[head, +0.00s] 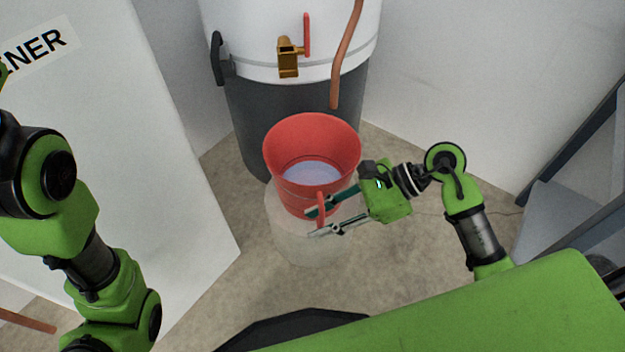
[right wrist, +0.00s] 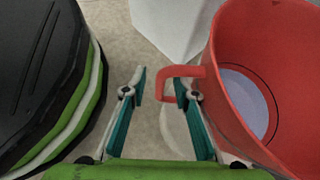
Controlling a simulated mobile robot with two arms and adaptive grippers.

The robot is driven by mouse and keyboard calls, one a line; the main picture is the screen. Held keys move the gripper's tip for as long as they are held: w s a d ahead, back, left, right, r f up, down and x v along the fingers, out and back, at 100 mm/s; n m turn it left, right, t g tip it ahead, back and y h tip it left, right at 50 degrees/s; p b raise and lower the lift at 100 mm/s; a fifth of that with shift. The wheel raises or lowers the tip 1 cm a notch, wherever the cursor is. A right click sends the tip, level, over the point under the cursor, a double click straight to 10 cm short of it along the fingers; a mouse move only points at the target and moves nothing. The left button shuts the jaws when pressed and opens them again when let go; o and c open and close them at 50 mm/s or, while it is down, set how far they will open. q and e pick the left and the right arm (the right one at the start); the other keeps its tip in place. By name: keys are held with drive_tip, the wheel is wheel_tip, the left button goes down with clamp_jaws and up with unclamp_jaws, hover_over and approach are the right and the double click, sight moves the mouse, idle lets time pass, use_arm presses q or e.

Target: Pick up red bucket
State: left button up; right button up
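The red bucket (head: 312,140) stands upright on a pale round stand (head: 300,240), below the brass tap of a large tank. Its inside shows a pale bluish surface. Its red handle (head: 320,207) sticks out on the side near me; in the right wrist view the handle (right wrist: 168,71) is a squared loop. My right gripper (head: 318,222) is open at the handle. In the right wrist view its fingertips (right wrist: 166,88) are spread, with the outer bar of the loop between them. Contact cannot be told. My left arm shows at the left, but its gripper is not in view.
The white and grey tank (head: 290,100) stands behind the bucket, with a brass tap (head: 289,60) and a copper pipe (head: 345,55). A white cabinet (head: 130,130) is at the left. Dark metal framing (head: 575,150) is at the right. Bare floor lies around the stand.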

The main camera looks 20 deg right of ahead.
clamp_jaws()
drive_tip(key=shift+r, duration=0.1)
drive_tip(key=shift+r, duration=0.2)
